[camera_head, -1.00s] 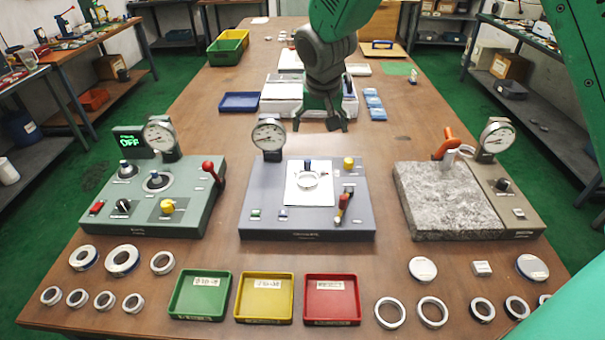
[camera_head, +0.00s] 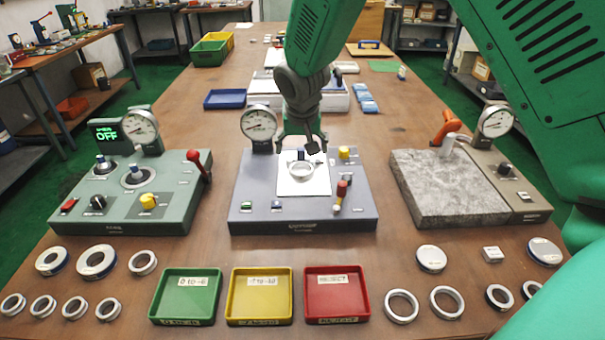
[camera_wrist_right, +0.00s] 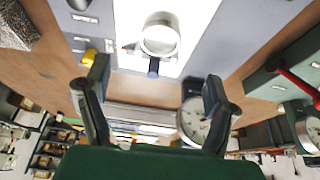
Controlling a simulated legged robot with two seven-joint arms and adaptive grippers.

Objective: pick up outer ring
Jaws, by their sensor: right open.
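A silver outer ring (camera_head: 300,171) lies on the white plate (camera_head: 304,187) of the middle grey gauge station (camera_head: 262,212). My right gripper (camera_head: 302,150) hangs just behind and above the ring, fingers pointing down. In the right wrist view the ring (camera_wrist_right: 160,35) shows beyond the two spread fingers (camera_wrist_right: 155,88), with nothing between them. Several more rings lie on the table, such as a large one (camera_head: 389,305) at the front right and another (camera_head: 80,262) at the front left. My left gripper is not in view.
Green (camera_head: 186,321), yellow (camera_head: 260,322) and red (camera_head: 337,320) trays stand along the front. A green station (camera_head: 130,215) is at left and a granite block (camera_head: 440,205) at right. A dial gauge (camera_head: 259,123) stands close beside my right gripper.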

